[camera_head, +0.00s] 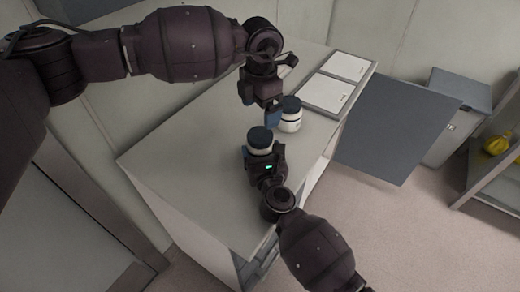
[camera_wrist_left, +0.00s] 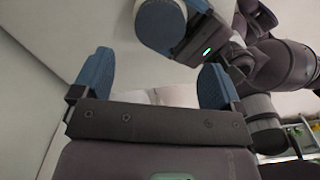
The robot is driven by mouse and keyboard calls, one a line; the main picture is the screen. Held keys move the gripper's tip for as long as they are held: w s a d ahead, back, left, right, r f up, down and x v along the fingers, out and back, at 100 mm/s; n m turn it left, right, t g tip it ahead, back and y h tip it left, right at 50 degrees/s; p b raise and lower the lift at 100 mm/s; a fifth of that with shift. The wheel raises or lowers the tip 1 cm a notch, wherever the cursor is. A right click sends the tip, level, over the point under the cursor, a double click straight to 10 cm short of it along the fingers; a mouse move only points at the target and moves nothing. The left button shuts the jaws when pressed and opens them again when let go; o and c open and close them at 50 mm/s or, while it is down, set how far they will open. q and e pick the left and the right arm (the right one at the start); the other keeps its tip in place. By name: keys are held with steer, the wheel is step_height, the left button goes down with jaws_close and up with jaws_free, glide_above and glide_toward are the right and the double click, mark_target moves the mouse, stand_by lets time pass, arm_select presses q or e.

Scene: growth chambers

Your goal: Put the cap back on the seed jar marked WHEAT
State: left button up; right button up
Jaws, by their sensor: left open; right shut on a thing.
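A white jar with a dark blue cap (camera_head: 260,135) on top stands at the middle of the bench, with my right gripper (camera_head: 261,158) shut around it. In the left wrist view its blue and white round form (camera_wrist_left: 160,25) shows at the top, beside my right gripper. A second white jar with a dark blue cap (camera_head: 291,124) stands behind it to the right. My left gripper (camera_head: 261,108) is open above the bench, one blue finger close to the second jar. In the left wrist view nothing lies between its blue fingers (camera_wrist_left: 154,83). No jar marking is readable.
The pale bench (camera_head: 190,155) is clear on its left. White panels in a grey tray (camera_head: 327,96) lie at its far right end. A grey panel (camera_head: 395,128) juts out at the right. A grey bin (camera_head: 450,120) and a shelf with a yellow item (camera_head: 497,143) stand beyond.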

mark_target(260, 135)
stand_by(0.4)
arm_select(q)
steer(key=shift+f, duration=4.05)
steer(key=c, duration=0.9)
steer(key=shift+c, duration=0.2)
steer(key=o, duration=1.1)
steer(key=shift+r, duration=0.1)
